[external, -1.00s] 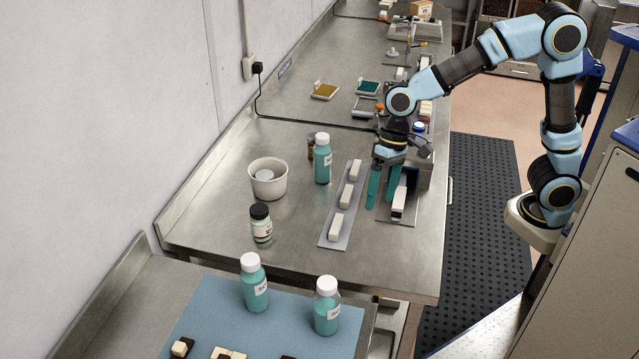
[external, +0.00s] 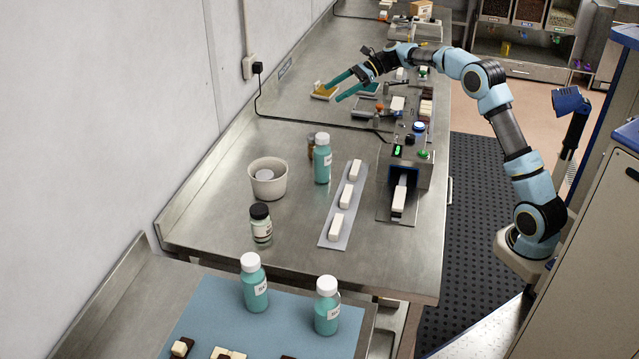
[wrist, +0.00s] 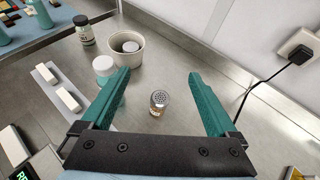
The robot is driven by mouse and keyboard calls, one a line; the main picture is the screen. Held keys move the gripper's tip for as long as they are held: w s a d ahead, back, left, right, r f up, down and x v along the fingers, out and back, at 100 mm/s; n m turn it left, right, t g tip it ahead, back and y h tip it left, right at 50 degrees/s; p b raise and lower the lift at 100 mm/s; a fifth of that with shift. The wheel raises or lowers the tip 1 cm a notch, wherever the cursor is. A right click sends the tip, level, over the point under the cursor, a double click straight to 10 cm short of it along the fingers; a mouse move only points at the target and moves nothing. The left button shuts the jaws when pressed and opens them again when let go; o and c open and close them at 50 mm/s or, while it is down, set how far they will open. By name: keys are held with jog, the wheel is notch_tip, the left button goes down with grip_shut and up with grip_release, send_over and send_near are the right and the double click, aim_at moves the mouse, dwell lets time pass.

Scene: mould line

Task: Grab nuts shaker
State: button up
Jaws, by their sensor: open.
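A small shaker (wrist: 158,101) with a perforated metal lid and brownish contents stands upright on the steel bench. In the external view the shaker (external: 311,146) is partly hidden behind a teal bottle with a white cap (external: 322,163). I cannot read a label on it. My gripper (external: 329,93) is open and empty, held above the bench farther back than the shaker. In the wrist view the shaker appears between the two teal fingers of my gripper (wrist: 159,74), apart from both.
The teal bottle (wrist: 104,68) stands close to the shaker, partly behind the left finger. A white pot (external: 268,184), a black-capped jar (external: 261,226) and a strip with white blocks (external: 332,230) are nearby. A black cable (external: 300,121) runs along the bench behind.

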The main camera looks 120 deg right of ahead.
jog(key=s+d+f+m, duration=0.1)
jog(key=s+d, duration=0.1)
jog(key=s, duration=0.1)
send_near(314, 144)
jog(key=shift+t+h, duration=0.3)
jog(key=s+d+f, duration=0.2)
jog(key=shift+s+d+f, duration=0.2)
jog(key=shift+f, duration=0.2)
jog(key=p+x, duration=0.1)
jog(key=x, duration=0.4)
jog(key=shift+w, duration=0.1)
jog(key=w, duration=0.1)
jog(key=w+p, duration=0.1)
jog(key=w, duration=0.1)
jog(key=w+p, duration=0.1)
jog(key=shift+w+f, duration=0.35)
jog(key=shift+w+d+f, duration=0.15)
jog(key=shift+w+f, duration=0.1)
jog(key=shift+w, duration=0.1)
jog(key=shift+c, duration=0.2)
grip_shut()
